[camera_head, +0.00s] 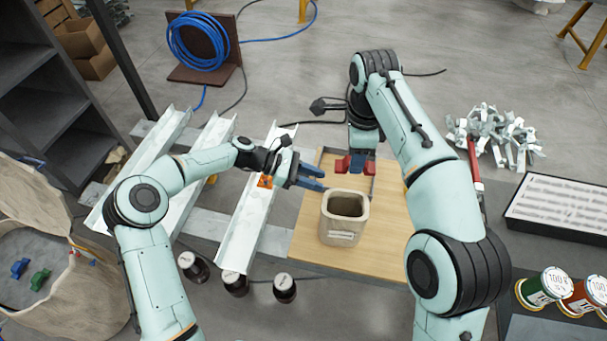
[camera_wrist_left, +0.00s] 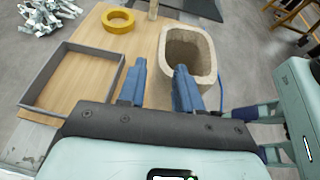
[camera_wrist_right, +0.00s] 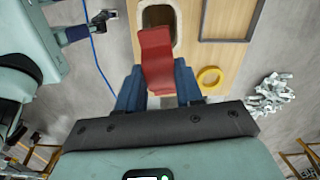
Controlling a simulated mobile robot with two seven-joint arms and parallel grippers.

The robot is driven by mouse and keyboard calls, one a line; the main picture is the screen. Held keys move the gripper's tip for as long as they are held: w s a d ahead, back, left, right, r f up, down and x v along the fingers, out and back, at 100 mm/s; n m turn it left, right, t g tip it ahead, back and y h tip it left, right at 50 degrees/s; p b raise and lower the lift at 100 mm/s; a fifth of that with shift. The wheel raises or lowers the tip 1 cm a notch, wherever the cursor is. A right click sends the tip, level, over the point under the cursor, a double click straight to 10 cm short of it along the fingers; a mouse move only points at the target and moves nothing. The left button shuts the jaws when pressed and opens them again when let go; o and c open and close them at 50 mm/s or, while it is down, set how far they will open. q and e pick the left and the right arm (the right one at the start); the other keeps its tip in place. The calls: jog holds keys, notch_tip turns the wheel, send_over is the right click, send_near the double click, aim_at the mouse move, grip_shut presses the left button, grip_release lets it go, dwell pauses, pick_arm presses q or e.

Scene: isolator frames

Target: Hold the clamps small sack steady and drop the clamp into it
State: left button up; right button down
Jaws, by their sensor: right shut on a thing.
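The clamps small sack (camera_head: 341,231) is a beige, open-topped sack standing upright on a wooden board, with a pale label on its front. My left gripper (camera_head: 318,178) is open beside the sack's upper left, its blue fingers apart. In the left wrist view the sack (camera_wrist_left: 205,73) has its mouth open, and one finger is close to its rim; contact is unclear. My right gripper (camera_head: 357,158) is shut on a red clamp (camera_wrist_right: 157,58), held beyond the sack in the head view. In the right wrist view the clamp overlaps the sack's opening (camera_wrist_right: 158,15).
The wooden board (camera_head: 308,235) also bears a grey rectangular tray (camera_wrist_left: 66,102) and a yellow ring (camera_wrist_left: 118,11). Metal channels (camera_head: 251,220) lie to the left, with dark bottles (camera_head: 284,289) in front. A pile of metal parts (camera_head: 497,135) lies to the right.

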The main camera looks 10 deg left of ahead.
pick_arm(q)
jog(key=x, duration=0.8)
jog(key=shift+d+f, duration=0.1)
jog(key=shift+d, duration=0.1)
grip_shut()
